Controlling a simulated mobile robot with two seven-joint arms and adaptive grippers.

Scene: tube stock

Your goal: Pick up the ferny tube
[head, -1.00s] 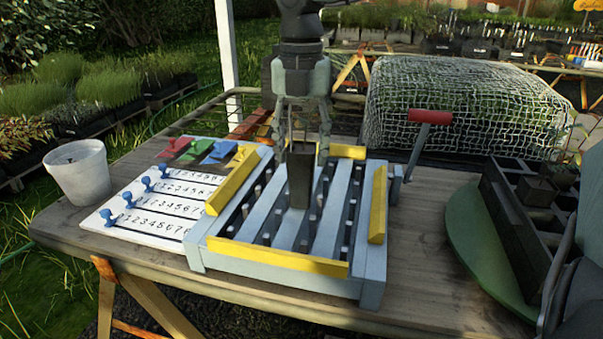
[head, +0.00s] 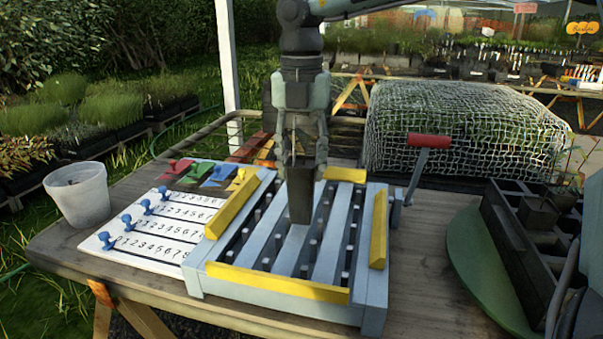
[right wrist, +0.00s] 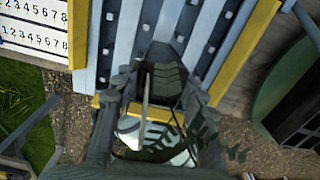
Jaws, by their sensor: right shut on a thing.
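My right gripper (head: 301,160) is over the blue-grey slatted frame (head: 362,319) with yellow edge bars. It is shut on a dark, tapered tube (head: 300,205), which hangs upright with its lower end near the slats. I cannot tell in the head view whether the tube touches them. In the right wrist view, the dark tube (right wrist: 165,80) shows between the fingers, and dark ferny fronds (right wrist: 165,145) spread at the near side. My left gripper is not in view.
A white numbered board (head: 160,228) with blue pegs lies left of the frame, beside a white pot (head: 80,197). A red-handled crank (head: 428,140) rises at the right. A black compartment crate (head: 525,245) stands on the right by a green round board (head: 480,265).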

